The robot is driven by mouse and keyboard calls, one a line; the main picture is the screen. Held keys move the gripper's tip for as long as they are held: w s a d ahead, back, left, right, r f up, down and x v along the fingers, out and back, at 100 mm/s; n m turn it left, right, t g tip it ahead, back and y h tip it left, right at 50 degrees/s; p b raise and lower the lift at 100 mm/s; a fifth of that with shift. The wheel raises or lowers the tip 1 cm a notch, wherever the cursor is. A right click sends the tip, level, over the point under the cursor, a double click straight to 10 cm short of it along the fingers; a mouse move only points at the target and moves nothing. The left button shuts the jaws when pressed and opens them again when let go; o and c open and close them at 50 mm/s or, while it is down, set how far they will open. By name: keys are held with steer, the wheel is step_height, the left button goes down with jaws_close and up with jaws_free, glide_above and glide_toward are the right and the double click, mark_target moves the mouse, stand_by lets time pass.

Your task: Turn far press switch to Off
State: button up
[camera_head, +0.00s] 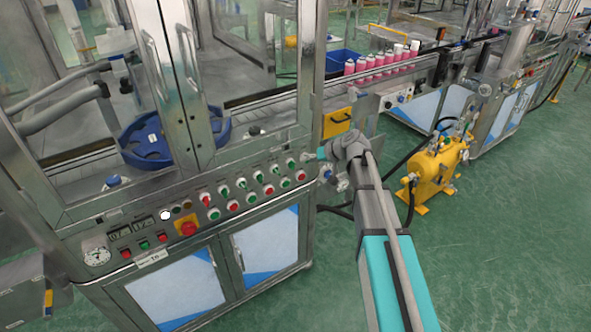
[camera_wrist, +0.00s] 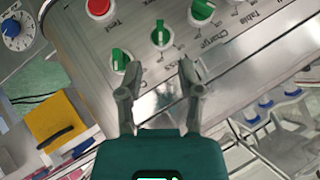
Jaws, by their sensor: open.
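A row of green selector switches (camera_head: 258,177) runs along the sloped metal panel in the head view. The wrist view shows three of them: one beside my left finger (camera_wrist: 120,60), one in the middle (camera_wrist: 161,35) and one at the upper right (camera_wrist: 201,10). "Test" and "Charge" can be read near them; I cannot read a press label, so I cannot tell which is the far press switch. My gripper (camera_wrist: 156,80) is open and empty, its fingers apart just below the switches. In the head view my gripper (camera_head: 308,157) is at the panel's right end.
Red and green push buttons (camera_head: 268,189) line the panel below the switches, and a red emergency stop (camera_head: 187,229) is at left. A yellow drawer-like block (camera_wrist: 55,118) lies left of my gripper. Pink cans (camera_head: 370,62) stand on the conveyor behind. A yellow tank (camera_head: 436,170) stands right of my arm.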

mark_target(295, 164)
steer(key=shift+b+x, duration=1.85)
steer(key=shift+x, duration=1.7)
steer(key=shift+r, duration=0.1)
jaws_close()
